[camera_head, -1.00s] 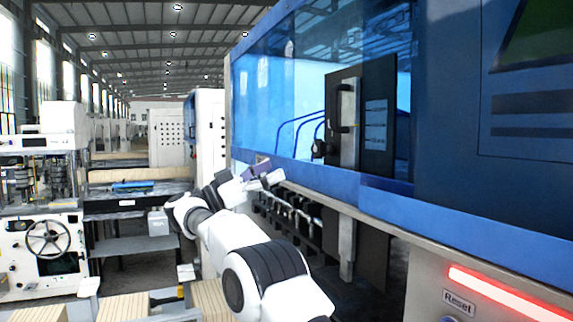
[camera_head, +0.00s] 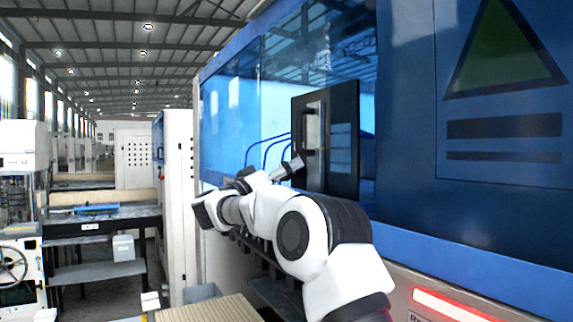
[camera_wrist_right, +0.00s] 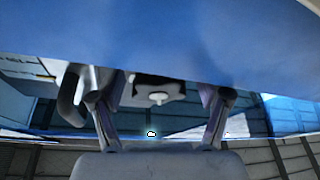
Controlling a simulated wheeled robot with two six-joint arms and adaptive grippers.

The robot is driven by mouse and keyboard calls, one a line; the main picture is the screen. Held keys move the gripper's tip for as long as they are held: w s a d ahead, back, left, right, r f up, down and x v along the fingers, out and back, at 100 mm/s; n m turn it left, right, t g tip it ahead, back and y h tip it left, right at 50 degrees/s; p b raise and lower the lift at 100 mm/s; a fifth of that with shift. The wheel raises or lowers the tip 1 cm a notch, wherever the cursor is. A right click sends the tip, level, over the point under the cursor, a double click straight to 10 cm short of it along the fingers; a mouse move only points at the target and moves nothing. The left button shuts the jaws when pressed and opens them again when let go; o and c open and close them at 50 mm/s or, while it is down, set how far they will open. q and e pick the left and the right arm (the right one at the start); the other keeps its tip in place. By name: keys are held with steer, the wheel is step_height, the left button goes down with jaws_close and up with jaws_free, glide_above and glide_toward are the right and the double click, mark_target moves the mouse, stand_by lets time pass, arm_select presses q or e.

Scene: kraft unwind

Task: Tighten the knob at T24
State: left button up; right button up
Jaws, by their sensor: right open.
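My right gripper (camera_head: 289,168) is in front of the blue machine's window, close to the dark door panel with a handle. In the right wrist view its two fingers (camera_wrist_right: 161,103) are spread apart with nothing held. A small white knob-like piece (camera_wrist_right: 157,98) with a dark part behind it appears between the fingers, beyond them; I cannot tell the distance. A dark curved handle (camera_wrist_right: 70,96) shows left of the left finger. No T24 label is legible, so I cannot tell which knob it marks. My left gripper is not in view.
The blue machine (camera_head: 420,245) fills the right side, with a red light strip (camera_head: 465,306) low down. The dark door panel (camera_head: 344,140) stands upright by the window. A blue surface (camera_wrist_right: 170,40) spans the top of the wrist view. A white cabinet (camera_head: 177,205) stands left.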

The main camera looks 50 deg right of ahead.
steer(key=shift+s+a+r, duration=0.1)
steer(key=shift+s+a, duration=0.1)
steer(key=shift+w+a, duration=0.2)
steer(key=shift+w, duration=0.1)
steer(key=c, duration=1.2)
steer(key=shift+o, duration=0.2)
steer(key=m+g, duration=0.1)
steer(key=m, duration=0.2)
steer(key=m+g, duration=0.2)
steer(key=m, duration=0.1)
steer(key=shift+s+g+y, duration=0.15)
steer(key=shift+g+y, duration=0.15)
steer(key=o, duration=0.9)
steer(key=shift+o, duration=1.3)
steer(key=shift+d, duration=0.25)
